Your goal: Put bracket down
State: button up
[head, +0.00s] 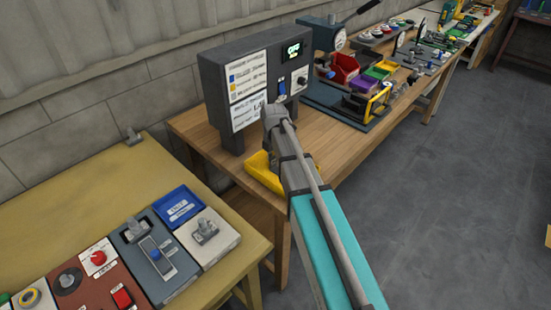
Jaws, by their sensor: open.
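My arm reaches from the lower right to the wooden bench. My gripper (276,106) is open in front of the lower part of the grey panel box (222,75). I cannot make out anything held between its fingers. No bracket can be identified for certain. Either could be a bracket; I cannot tell. My arm hides part of the bench.
A yellow bin (258,172) stands partly behind my arm on the wooden bench (335,150). A press with a gauge (322,38) and coloured bins (345,68) stand to the right. The yellow table (75,215) carries a blue tray (178,207) and switch boxes; its back is mostly clear.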

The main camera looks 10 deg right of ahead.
aim_at(275, 168)
notch_tip(275, 168, up, 12)
jog(key=p, duration=1.1)
jog(key=shift+f, duration=0.15)
dwell(0.6)
jog(key=s+d+m, duration=0.3)
jog(key=s+m, duration=1.6)
jog(key=m, duration=0.6)
jog(key=shift+s, duration=0.3)
dwell(1.3)
